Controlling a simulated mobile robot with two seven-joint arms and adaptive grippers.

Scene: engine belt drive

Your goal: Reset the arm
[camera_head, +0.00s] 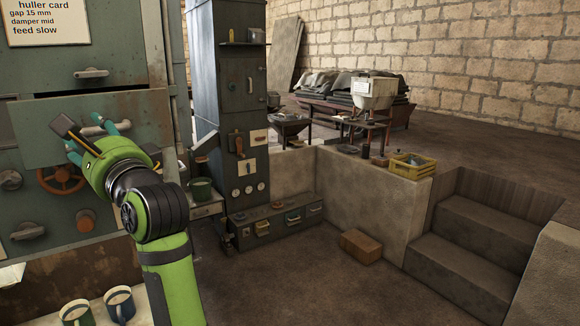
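My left arm, green and black, rises from the bottom left of the head view. Its gripper (87,134) is in front of a flat grey-green panel (40,116) on the machine at the left. The two teal fingers stand apart, so the gripper looks open. A pale metal handle (98,127) on the panel shows between and behind the fingers; I cannot tell whether they touch it. The wrist hides part of the panel. My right gripper is not in view.
Above the panel is another handle (91,73); below is a red-brown handwheel (61,179). Two mugs (119,304) stand at the bottom left. A grey cabinet (241,110) stands right of the arm. A brown block (360,246) lies on otherwise clear floor before steps (465,252).

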